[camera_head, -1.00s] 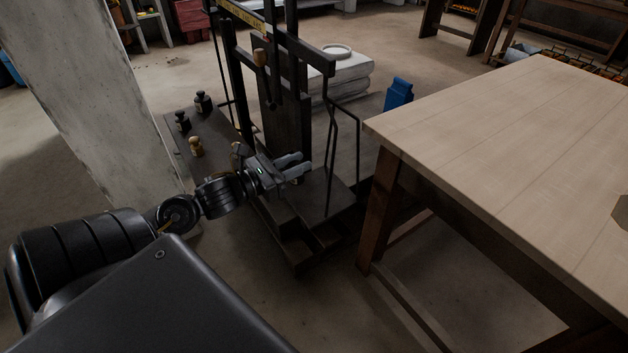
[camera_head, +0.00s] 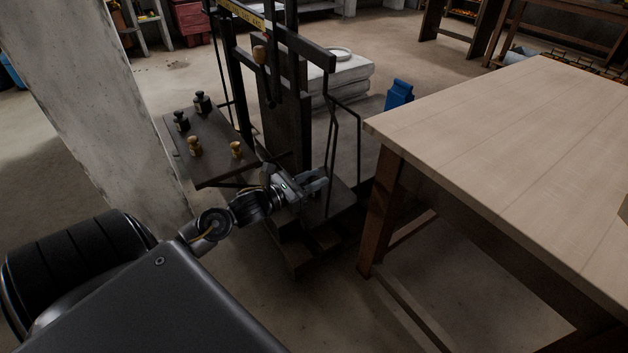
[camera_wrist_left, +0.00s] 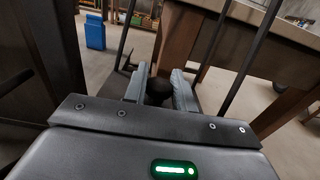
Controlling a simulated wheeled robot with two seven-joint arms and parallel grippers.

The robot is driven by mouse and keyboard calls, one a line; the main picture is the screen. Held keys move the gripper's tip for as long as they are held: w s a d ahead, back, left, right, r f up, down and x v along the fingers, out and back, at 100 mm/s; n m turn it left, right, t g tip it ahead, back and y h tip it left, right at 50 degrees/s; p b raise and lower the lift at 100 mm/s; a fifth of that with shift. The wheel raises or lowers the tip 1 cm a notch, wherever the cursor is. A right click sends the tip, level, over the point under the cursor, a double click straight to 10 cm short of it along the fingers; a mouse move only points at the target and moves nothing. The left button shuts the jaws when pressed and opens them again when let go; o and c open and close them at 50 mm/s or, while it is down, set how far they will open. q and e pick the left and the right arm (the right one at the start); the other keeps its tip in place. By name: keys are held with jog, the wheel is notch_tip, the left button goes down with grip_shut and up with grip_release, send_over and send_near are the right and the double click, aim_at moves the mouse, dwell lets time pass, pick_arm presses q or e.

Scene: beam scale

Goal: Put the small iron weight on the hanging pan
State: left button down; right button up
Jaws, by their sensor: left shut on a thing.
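My left gripper (camera_head: 318,184) is shut on a dark, rounded thing, which I take to be the small iron weight (camera_wrist_left: 158,90). It shows between the fingers in the left wrist view; in the head view the fingers hide it. The hanging pan (camera_head: 342,200) is a dark plate hung from thin rods on the right side of the beam scale (camera_head: 285,130). The fingers are over or just beside this pan, among its rods. I cannot tell whether the weight touches the pan. My right gripper is not in view.
A dark plate (camera_head: 215,165) on the scale's left carries two black weights (camera_head: 202,102) and two brass weights (camera_head: 236,150). A wooden table (camera_head: 500,150) stands close on the right. A concrete pillar (camera_head: 100,90) is at left. A blue container (camera_head: 398,94) stands behind.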

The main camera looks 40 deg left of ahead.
pick_arm(q)
jog(key=c, duration=1.1)
grip_release()
jog(key=shift+c, duration=0.2)
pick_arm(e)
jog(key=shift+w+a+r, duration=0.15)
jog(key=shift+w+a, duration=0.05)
pick_arm(q)
jog(key=shift+s, duration=0.15)
jog(key=v, duration=1.1)
jog(key=shift+s, duration=0.35)
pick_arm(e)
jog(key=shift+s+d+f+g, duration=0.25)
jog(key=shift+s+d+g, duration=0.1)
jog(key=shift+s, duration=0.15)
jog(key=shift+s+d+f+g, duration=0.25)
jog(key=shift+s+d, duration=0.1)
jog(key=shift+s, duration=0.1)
